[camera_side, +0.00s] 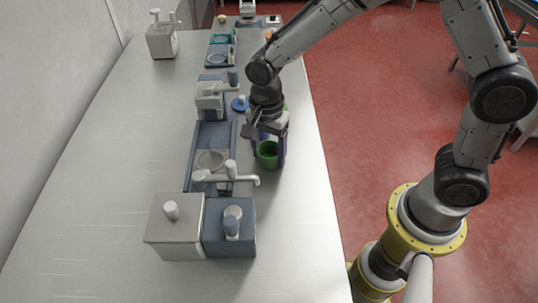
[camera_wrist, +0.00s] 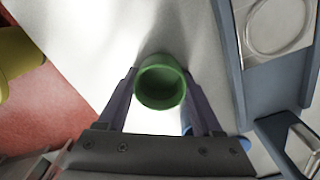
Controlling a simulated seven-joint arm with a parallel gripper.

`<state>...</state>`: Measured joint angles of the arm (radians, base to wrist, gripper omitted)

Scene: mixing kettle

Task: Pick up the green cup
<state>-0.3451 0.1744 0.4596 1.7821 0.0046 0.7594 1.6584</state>
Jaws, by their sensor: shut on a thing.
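The green cup (camera_side: 267,154) is near the middle of the table in the side view, right of the grey-blue machine. My gripper (camera_side: 269,150) comes down over it from above, with one finger on each side. In the wrist view the green cup (camera_wrist: 161,84) is upright with its open mouth toward the camera. My gripper (camera_wrist: 160,95) is shut on it, its two dark fingers against the cup's left and right sides. Whether the cup's base touches the table I cannot tell.
A blue-grey machine with a round plate (camera_side: 210,160) and a spout (camera_side: 240,180) stands close left of the cup. A blue round thing (camera_side: 240,103) lies behind. Boxy containers (camera_side: 175,225) stand in front.

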